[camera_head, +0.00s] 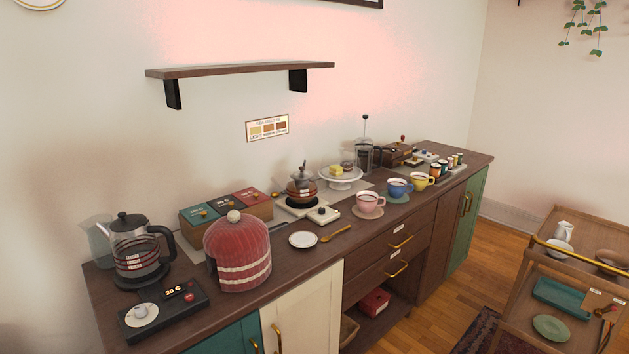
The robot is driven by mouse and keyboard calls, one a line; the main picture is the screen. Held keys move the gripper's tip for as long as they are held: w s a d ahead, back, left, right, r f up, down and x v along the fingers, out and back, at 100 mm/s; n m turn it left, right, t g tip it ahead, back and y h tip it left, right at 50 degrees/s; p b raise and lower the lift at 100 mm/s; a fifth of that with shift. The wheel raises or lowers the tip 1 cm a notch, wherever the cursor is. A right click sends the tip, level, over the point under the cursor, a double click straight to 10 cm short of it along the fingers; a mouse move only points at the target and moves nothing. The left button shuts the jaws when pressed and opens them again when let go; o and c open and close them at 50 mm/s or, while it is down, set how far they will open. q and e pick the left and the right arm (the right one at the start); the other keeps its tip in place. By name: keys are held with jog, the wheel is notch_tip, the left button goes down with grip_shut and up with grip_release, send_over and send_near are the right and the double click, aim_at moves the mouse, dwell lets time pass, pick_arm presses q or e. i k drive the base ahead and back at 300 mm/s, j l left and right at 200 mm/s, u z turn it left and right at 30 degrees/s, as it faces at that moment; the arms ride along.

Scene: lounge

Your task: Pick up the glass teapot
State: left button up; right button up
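Two glass pots stand on the long wooden counter, and I cannot tell for sure which one is the glass teapot. A smaller round pot (302,190) with amber-brown contents and a knobbed lid sits on a dark round pad on a pale stand (288,207), mid-counter near the wall. A larger glass kettle (137,258) with a black lid and black handle stands upright at the left end on a dark base. Both are partly banded with red and white marks. Neither of my grippers is in view.
A red knitted cosy (238,255), a scale (163,312), tea boxes (228,208) and a small white plate (303,239) crowd the left half. Cups, including a pink one (369,203), line the front right. A shelf (240,69) hangs above. A wooden cart (575,222) stands right.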

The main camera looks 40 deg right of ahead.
aim_at(301, 191)
jog(key=i+l, duration=0.1)
jog(key=l, duration=0.55)
jog(key=i+l, duration=0.1)
jog(key=l, duration=1.15)
jog(key=i+l, duration=0.15)
jog(key=l, duration=0.5)
